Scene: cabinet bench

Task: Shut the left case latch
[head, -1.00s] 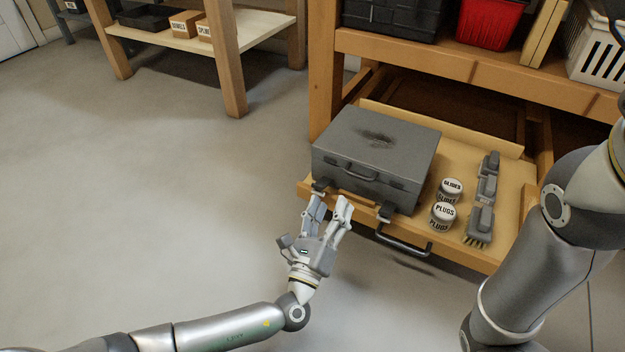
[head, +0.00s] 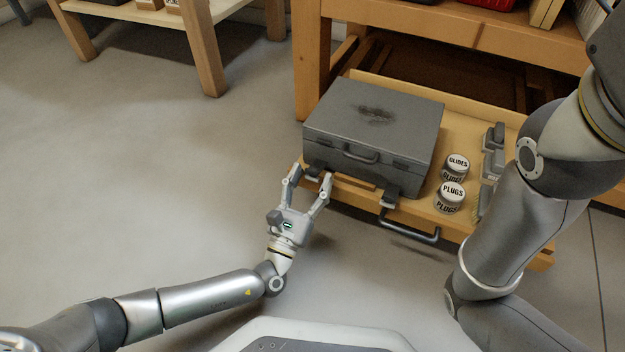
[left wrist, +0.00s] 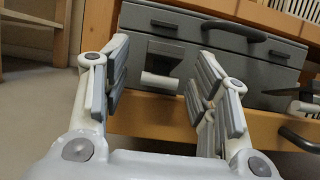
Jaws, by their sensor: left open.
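The grey case (head: 372,125) sits closed on a pulled-out wooden drawer, its carrying handle (head: 360,155) on the front. The left case latch (left wrist: 162,62) juts out and down from the case front and appears unfastened. In the left wrist view the latch shows between the two fingers (left wrist: 165,88). The right latch (head: 390,196) also hangs outward. My right gripper is out of view.
The drawer (head: 465,232) has a dark pull handle (head: 410,230) below the case front. Two labelled tins, one marked PLUGS (head: 450,197), and brushes (head: 492,165) stand right of the case. My right arm covers the drawer's right side. The floor at left is clear.

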